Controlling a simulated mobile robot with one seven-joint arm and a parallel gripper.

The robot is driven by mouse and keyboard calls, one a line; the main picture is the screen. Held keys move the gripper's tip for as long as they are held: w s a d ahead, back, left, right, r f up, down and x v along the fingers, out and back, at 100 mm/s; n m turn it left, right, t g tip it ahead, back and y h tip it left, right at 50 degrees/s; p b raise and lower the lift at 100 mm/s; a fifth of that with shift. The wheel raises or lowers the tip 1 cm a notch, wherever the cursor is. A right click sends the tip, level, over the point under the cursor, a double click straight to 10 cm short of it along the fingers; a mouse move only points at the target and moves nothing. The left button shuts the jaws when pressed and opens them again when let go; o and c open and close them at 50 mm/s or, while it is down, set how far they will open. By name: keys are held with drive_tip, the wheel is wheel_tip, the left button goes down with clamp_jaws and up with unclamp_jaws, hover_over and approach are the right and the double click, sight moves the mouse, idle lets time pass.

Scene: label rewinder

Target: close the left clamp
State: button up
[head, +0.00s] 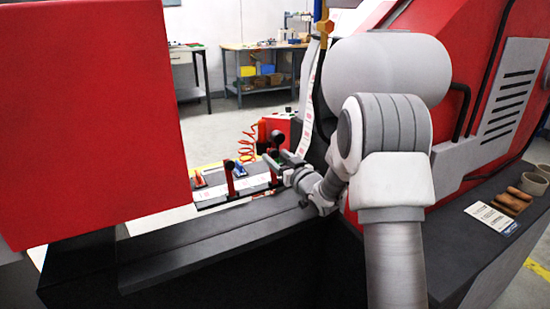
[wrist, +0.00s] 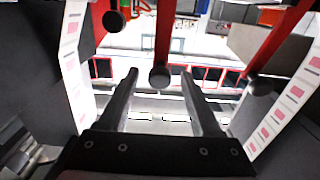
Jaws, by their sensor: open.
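Red clamp levers with black round knobs stand over the label table (head: 240,184) in the head view. The left clamp (head: 230,178) stands upright, apart from my gripper. My gripper (head: 277,164) is open, to the right of it and close to another red lever that it partly hides. In the wrist view my gripper (wrist: 160,74) is open, with a red lever's black knob (wrist: 160,76) showing between its fingertips. Other knobs show at upper left (wrist: 113,20) and at right (wrist: 259,85). I cannot tell from the wrist view whether the fingers touch the middle knob.
A white label strip (head: 310,85) hangs behind my gripper, and strips flank both fingers in the wrist view. A large red panel (head: 90,110) fills the left of the head view. A dark ledge (head: 215,235) runs below the table. A coiled orange hose (head: 247,146) is behind.

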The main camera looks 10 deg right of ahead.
drive_tip(key=shift+x, duration=1)
clamp_jaws()
idle(0.8)
